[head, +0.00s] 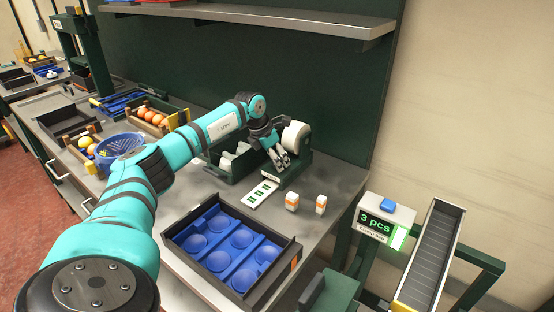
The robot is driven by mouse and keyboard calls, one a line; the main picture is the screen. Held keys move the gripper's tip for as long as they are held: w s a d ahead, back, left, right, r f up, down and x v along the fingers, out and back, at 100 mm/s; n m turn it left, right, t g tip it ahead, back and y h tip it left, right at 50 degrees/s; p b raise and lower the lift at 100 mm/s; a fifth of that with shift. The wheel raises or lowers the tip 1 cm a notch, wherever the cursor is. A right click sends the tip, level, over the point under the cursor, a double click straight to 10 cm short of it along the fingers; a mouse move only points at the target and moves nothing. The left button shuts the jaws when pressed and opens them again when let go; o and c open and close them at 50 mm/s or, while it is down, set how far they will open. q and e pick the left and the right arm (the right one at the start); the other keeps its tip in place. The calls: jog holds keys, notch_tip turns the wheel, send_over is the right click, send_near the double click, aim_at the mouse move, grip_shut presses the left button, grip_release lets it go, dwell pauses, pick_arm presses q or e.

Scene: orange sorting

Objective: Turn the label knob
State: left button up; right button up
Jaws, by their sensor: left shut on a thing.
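The label dispenser stands at the back of the bench, with a white label roll (297,136) on top and a green body (297,169). A white strip with green labels (261,193) lies in front of it. My left arm reaches across the bench, and my left gripper (281,161) is at the dispenser's left side, just below the roll. It is shut on the label knob, which the fingers hide. How far the knob is turned cannot be seen. My right gripper is not in view.
A black tray with a blue cupped insert (177,236) sits at the front. A display reading "3 pcs" (376,222) and a chute (430,257) are at right. Crates of oranges (166,128) and a blue basket (119,144) are left.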

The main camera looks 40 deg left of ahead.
pick_arm(q)
jog(key=o, duration=1.1)
jog(key=shift+o, duration=0.2)
jog(key=v, duration=1.2)
